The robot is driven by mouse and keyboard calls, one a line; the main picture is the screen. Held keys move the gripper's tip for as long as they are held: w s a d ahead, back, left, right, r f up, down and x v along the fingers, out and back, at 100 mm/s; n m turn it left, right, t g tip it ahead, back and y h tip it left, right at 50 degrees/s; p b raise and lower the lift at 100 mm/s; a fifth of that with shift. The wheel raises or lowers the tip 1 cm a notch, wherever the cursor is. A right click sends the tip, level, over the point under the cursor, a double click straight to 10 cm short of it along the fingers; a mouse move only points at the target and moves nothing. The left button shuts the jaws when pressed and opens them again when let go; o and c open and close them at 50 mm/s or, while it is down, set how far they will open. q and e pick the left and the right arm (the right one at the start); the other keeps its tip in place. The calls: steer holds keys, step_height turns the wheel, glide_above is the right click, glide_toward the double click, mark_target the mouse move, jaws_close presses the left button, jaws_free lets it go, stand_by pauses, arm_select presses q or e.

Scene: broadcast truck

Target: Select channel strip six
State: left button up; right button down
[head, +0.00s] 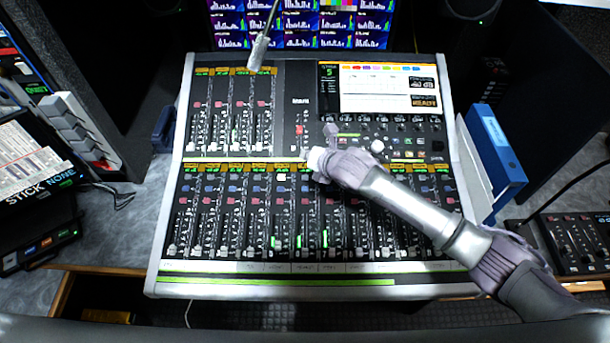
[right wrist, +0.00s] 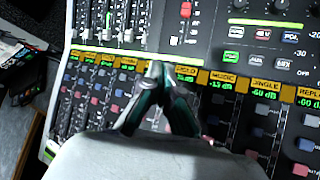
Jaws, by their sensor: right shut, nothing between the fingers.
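The mixing console (head: 165,225) fills the middle of the head view, with a bank of channel strips along its lower half. A white lit button (head: 281,177) shows on one lower strip, and the console's display (head: 328,72) shows a "5". The strip just right of the lit one, channel six by my count (head: 304,188), lies just left of and below my right gripper (head: 314,160). That gripper is shut and empty, its tips near the row of yellow labels. In the right wrist view, the shut fingertips (right wrist: 157,72) hang over this label row and hide part of it.
A thin grey rod-like thing (head: 259,50) stands at the console's back edge.

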steer(key=b, duration=0.8)
glide_above(307, 182)
step_height(307, 182, down, 8)
steer(key=shift+f, duration=0.45)
stand_by(0.6)
steer(key=shift+w+f+b, duration=0.1)
steer(key=shift+f+b, duration=0.25)
steer(key=shift+f, duration=0.05)
steer(key=shift+f, duration=0.4)
stand_by(0.5)
steer(key=shift+r, duration=0.1)
steer(key=shift+r+p, duration=0.7)
steer(key=shift+p, duration=0.05)
